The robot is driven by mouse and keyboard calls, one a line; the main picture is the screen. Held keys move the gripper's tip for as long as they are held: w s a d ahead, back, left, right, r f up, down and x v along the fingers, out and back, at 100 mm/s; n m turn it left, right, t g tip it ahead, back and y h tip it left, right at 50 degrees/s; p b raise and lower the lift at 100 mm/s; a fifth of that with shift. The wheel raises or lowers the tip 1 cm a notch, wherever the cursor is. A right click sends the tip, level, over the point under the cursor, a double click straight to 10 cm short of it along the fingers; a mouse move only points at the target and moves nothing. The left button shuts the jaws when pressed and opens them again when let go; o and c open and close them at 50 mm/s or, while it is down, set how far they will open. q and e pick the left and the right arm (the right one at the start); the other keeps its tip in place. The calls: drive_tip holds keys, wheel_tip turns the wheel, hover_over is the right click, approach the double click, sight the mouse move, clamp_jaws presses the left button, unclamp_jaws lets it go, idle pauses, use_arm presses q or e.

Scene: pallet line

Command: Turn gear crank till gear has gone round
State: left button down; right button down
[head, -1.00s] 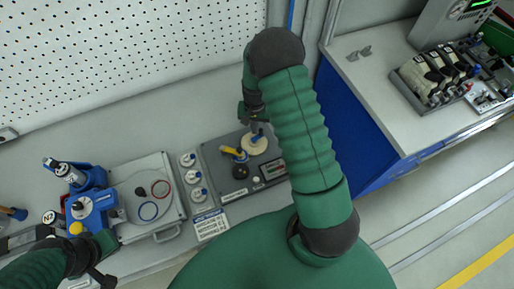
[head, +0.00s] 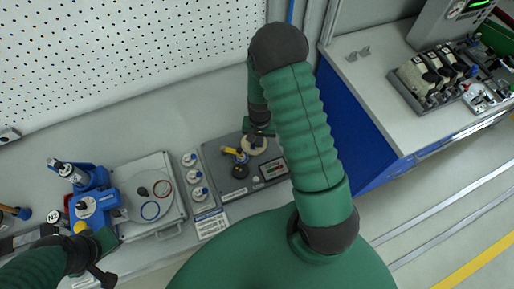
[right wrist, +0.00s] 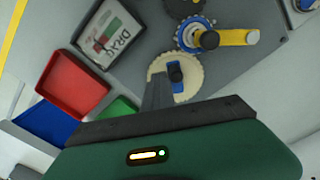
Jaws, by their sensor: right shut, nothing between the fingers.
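The gear board (head: 217,158) lies on the bench in the head view. It carries a cream gear (head: 253,148), a yellow crank (head: 231,150) and a dark gear (head: 240,171). In the right wrist view the cream gear (right wrist: 196,78) has a blue and black knob (right wrist: 175,72). The yellow crank (right wrist: 238,37) sits on a blue-rimmed gear (right wrist: 187,40) beside it. My right gripper (head: 256,133) is shut and empty at the cream gear, close to its knob; contact is unclear. It also shows in the right wrist view (right wrist: 157,88). My left gripper (head: 103,270) is at lower left, away from the board.
A label box (right wrist: 108,32), a red tray (right wrist: 72,85) and a green tray (right wrist: 117,109) show in the right wrist view. White knobs (head: 194,176), a grey case (head: 130,174) and a blue device (head: 90,199) stand left of the board. A blue-sided bench (head: 345,130) stands right.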

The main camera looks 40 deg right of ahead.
wheel_tip(320, 180, up, 6)
drive_tip(key=p, duration=0.5)
idle(0.4)
